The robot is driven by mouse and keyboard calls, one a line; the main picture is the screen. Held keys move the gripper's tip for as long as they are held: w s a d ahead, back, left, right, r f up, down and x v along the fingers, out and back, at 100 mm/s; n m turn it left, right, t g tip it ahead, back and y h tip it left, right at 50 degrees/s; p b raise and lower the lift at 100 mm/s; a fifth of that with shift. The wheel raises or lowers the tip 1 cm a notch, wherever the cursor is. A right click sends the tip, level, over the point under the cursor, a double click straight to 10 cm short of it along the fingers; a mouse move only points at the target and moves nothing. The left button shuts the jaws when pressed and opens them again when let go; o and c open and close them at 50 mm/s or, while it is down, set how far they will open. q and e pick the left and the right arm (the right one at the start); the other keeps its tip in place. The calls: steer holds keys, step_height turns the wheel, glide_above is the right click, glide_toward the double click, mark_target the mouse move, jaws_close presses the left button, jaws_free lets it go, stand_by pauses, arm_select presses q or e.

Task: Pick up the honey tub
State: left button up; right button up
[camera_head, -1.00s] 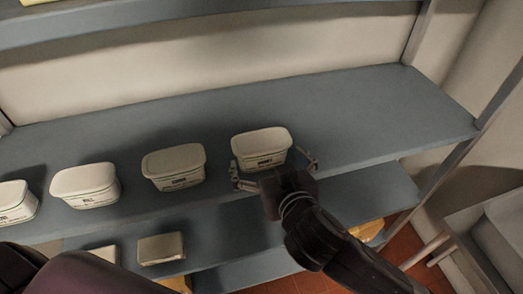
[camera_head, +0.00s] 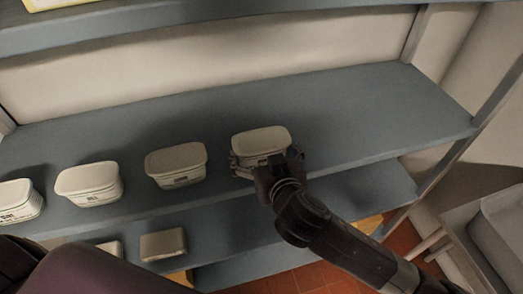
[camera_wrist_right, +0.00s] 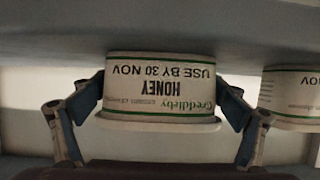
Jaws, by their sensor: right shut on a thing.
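The honey tub (camera_head: 261,140) is a white lidded tub at the right end of a row of similar tubs on the grey-blue shelf (camera_head: 350,115). In the right wrist view its label (camera_wrist_right: 160,87) reads HONEY, upside down. My right gripper (camera_head: 268,162) is at the tub's front, with one finger on each side, shut on it. In the right wrist view the fingers of my right gripper (camera_wrist_right: 160,110) press against the tub's two sides. The tub appears to be at shelf level; its underside is hidden in the head view. My left gripper is not in view.
Three more white tubs stand left of it: a near one (camera_head: 176,164), a middle one (camera_head: 88,184) and a far-left one (camera_head: 18,200). The shelf is clear to the right. A shelf upright (camera_head: 490,100) stands at right.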

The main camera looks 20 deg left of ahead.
steer(key=shift+r, duration=0.1)
steer(key=c, duration=0.4)
steer(key=shift+o, duration=0.2)
